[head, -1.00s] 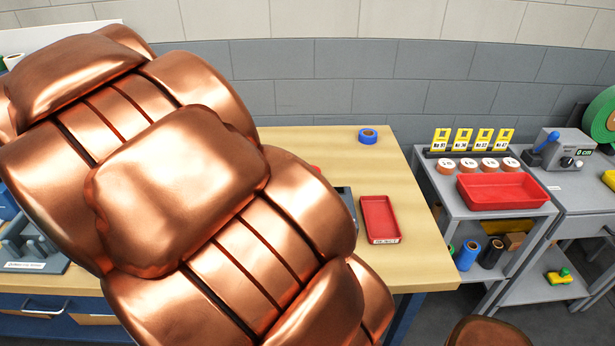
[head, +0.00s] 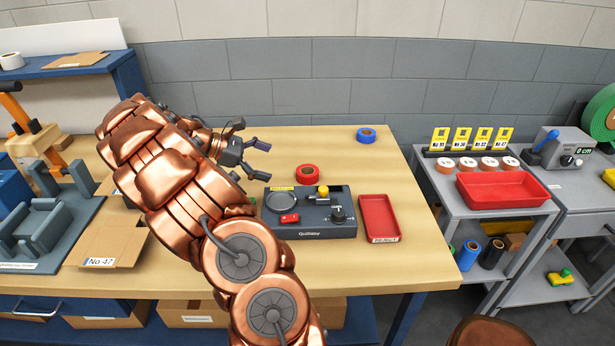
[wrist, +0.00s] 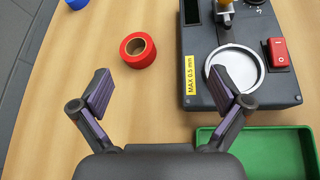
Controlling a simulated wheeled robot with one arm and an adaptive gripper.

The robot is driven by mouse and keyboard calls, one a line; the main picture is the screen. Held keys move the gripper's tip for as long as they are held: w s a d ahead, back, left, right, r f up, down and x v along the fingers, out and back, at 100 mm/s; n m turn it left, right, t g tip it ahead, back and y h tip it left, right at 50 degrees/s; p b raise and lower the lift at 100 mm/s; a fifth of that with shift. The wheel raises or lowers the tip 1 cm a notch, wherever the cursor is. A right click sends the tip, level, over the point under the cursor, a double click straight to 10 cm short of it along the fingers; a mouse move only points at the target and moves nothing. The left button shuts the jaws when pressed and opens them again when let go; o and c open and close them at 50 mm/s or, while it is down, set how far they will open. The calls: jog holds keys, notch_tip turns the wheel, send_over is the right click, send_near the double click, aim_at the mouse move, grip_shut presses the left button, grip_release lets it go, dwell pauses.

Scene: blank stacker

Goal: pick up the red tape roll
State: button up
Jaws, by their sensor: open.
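The red tape roll (head: 307,173) lies flat on the wooden table, just behind the grey control box. In the wrist view the red tape roll (wrist: 138,50) lies ahead of my gripper, left of centre, with its hole facing up. My gripper (head: 262,145) is above the table, to the left of and behind the roll in the head view. In the wrist view my gripper (wrist: 170,95) has its two purple-padded fingers spread apart with nothing between them. The roll is apart from both fingers and unobstructed.
The grey control box (head: 315,228) stands beside the roll. A blue tape roll (head: 366,134) lies at the table's far right. A red tray (head: 379,215) is right of the box. A green tray (wrist: 255,150) lies near the right finger. Bare table surrounds the roll's left side.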

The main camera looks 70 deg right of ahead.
jog(key=n+g, duration=0.1)
jog(key=n, duration=0.1)
send_near(302, 171)
jog(key=shift+x, duration=1.15)
jog(key=shift+s+d+f, duration=0.2)
jog(key=shift+d+f, duration=0.1)
jog(key=shift+d, duration=0.05)
jog(key=shift+x, duration=1)
jog(key=p+x, duration=0.1)
jog(key=x, duration=0.3)
jog(key=shift+s+a, duration=0.1)
jog(key=shift+s, duration=0.2)
jog(key=shift+s+d+f+p, duration=0.3)
jog(key=shift+s+d+f, duration=0.05)
jog(key=shift+s, duration=0.1)
jog(key=c, duration=1.2)
jog(key=shift+c, duration=0.3)
